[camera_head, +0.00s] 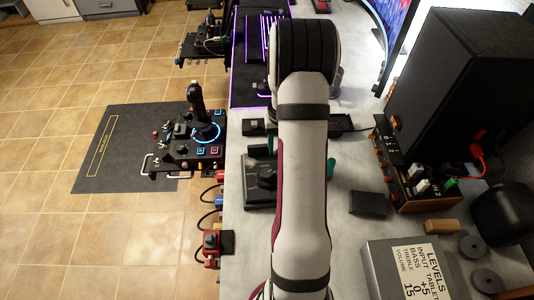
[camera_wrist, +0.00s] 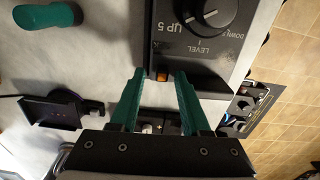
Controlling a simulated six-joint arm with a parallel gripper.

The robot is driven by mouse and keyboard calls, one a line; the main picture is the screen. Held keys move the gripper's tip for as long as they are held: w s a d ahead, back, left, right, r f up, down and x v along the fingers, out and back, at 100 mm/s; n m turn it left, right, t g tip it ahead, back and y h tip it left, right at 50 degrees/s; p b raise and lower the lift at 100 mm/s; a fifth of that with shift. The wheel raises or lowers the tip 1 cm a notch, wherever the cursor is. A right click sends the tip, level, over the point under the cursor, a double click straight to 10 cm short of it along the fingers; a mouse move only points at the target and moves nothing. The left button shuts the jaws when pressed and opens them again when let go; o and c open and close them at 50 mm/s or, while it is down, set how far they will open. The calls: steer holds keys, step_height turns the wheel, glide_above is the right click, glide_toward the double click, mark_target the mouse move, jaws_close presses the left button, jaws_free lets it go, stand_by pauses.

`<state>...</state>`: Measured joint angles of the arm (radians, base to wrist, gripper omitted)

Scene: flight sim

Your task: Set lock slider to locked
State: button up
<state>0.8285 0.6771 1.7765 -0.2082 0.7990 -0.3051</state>
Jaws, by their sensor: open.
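A dark control box (camera_wrist: 205,35) with a large round knob (camera_wrist: 213,12) fills the upper right of the wrist view. Its lettering reads LEVEL, UP 5 and DOWN, upside down. A small orange piece (camera_wrist: 162,76), possibly the lock slider, sits at the box's near edge. My gripper (camera_wrist: 161,73) is open, its green fingers on either side of the orange piece with gaps visible. Whether the tips touch the box I cannot tell. In the head view the box (camera_head: 259,196) lies partly behind my arm, which hides most of the gripper. The slider's setting is unreadable.
A green handle-like object (camera_wrist: 45,15) stands on the grey table at the upper left of the wrist view. A small black holder (camera_wrist: 48,112) is below it. A joystick panel (camera_head: 190,150) lies left of the table, and a black box (camera_head: 368,204) lies right of my arm.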

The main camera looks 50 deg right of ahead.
steer(key=shift+s+a, duration=0.7)
steer(key=shift+s, duration=0.05)
step_height(320, 180, up, 16)
steer(key=a+r+n, duration=0.1)
steer(key=a+r, duration=0.2)
steer(key=a, duration=1.3)
steer(key=s+a+n+y, duration=0.1)
steer(key=s+a, duration=0.7)
steer(key=a, duration=0.4)
steer(key=shift+a+f, duration=0.35)
steer(key=shift+s, duration=0.1)
